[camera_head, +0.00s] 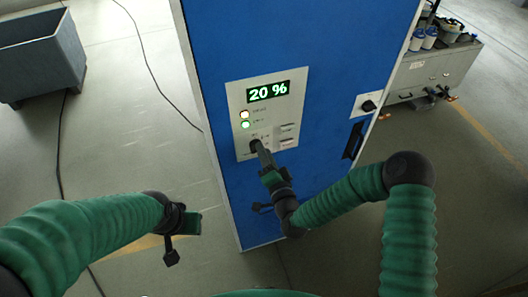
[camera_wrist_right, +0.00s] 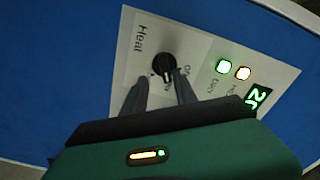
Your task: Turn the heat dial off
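The heat dial (camera_wrist_right: 163,67) is a round black knob on a light panel (camera_wrist_right: 205,75), beside the word "Heat" in the right wrist view. An "OFF" mark seems to stand near it, partly hidden. My right gripper (camera_wrist_right: 165,75) is at the dial, its two dark fingers apart with the tips at either side of the knob's near edge. Firm contact cannot be made out. In the head view my right gripper (camera_head: 257,147) covers most of the dial. The display (camera_head: 268,91) reads 20 %. My left gripper (camera_head: 185,235) hangs away from the cabinet; its fingers are unclear.
The panel is on a tall blue cabinet (camera_head: 335,60) with two lit lamps (camera_head: 245,119), a black switch (camera_head: 369,105) and a dark handle (camera_head: 353,140). A grey bin (camera_head: 38,60) stands at left, a loaded cart (camera_head: 432,75) at right. Cables cross the floor.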

